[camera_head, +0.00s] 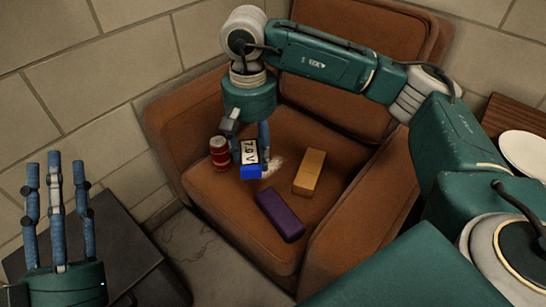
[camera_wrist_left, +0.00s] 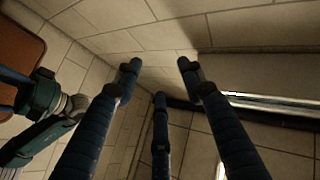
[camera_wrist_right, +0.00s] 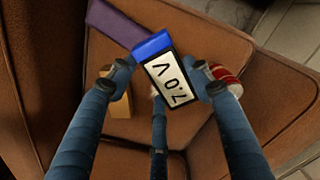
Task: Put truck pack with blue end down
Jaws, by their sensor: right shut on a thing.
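The truck pack (camera_head: 249,153) is a block with a white "7.0 V" label and a blue end. In the head view its blue end (camera_head: 251,172) points down and toward the camera. My right gripper (camera_head: 248,140) is shut on the pack over the seat of the brown armchair (camera_head: 228,205). In the right wrist view the pack (camera_wrist_right: 170,85) sits between the fingers, its blue end at the far side. I cannot tell whether it touches the seat. My left gripper (camera_head: 56,185) is raised at the left, fingers apart and empty; its fingers also show in the left wrist view (camera_wrist_left: 158,85).
On the seat are a red can (camera_head: 219,153) close left of the pack, an orange-tan block (camera_head: 309,172) to the right and a purple block (camera_head: 280,215) in front. A dark table (camera_head: 120,250) stands lower left. A white plate (camera_head: 527,155) lies at far right.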

